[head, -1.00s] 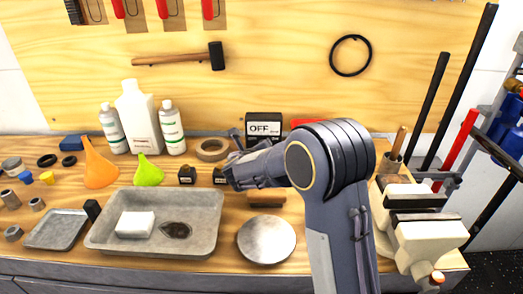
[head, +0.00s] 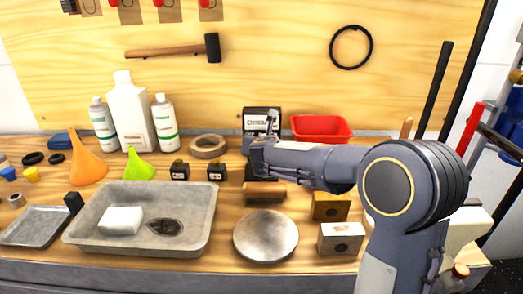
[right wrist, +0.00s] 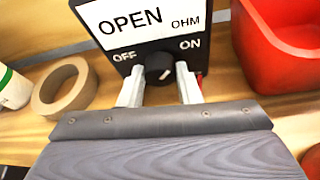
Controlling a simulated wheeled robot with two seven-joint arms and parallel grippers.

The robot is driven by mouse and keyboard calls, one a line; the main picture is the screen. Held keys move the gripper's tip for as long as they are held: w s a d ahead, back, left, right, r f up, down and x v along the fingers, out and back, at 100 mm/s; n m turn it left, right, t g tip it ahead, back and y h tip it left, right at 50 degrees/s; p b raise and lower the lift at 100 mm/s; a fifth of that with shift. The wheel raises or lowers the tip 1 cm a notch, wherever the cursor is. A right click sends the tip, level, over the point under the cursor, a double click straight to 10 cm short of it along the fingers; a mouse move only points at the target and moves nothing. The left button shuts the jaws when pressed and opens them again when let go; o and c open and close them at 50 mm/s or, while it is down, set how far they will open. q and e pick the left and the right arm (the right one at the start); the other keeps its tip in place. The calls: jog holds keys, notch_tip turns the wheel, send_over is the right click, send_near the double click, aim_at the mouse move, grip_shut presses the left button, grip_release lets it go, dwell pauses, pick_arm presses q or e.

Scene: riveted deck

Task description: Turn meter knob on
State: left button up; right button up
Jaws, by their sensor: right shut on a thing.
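The black meter (head: 262,112) stands at the back of the wooden bench, against the board. Its white display (right wrist: 150,22) reads OPEN and OHM in the right wrist view. Below it are the labels OFF, at left, and ON, at right. The round black knob (right wrist: 159,68) sits between them, its white mark tilted up to the right, toward ON. My right gripper (right wrist: 160,82) has its two pale fingers on either side of the knob, shut on it. In the head view my right gripper (head: 270,132) covers the lower meter front. My left gripper is out of view.
A red bin (head: 321,128) stands just right of the meter. A tape roll (head: 208,147) and two small black blocks lie to its left. A wooden-topped block (head: 265,191) and a round metal plate (head: 265,236) lie in front. A grey tray (head: 85,239) is at front left.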

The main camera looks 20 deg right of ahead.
jog(key=shift+m, duration=0.3)
jog(key=shift+b, duration=0.3)
jog(key=o, duration=1)
jog(key=shift+c, duration=0.2)
jog(key=shift+s, duration=0.1)
jog(key=p+v, duration=0.1)
jog(key=v, duration=0.6)
jog(key=shift+s+r, duration=0.15)
jog(key=shift+s, duration=0.2)
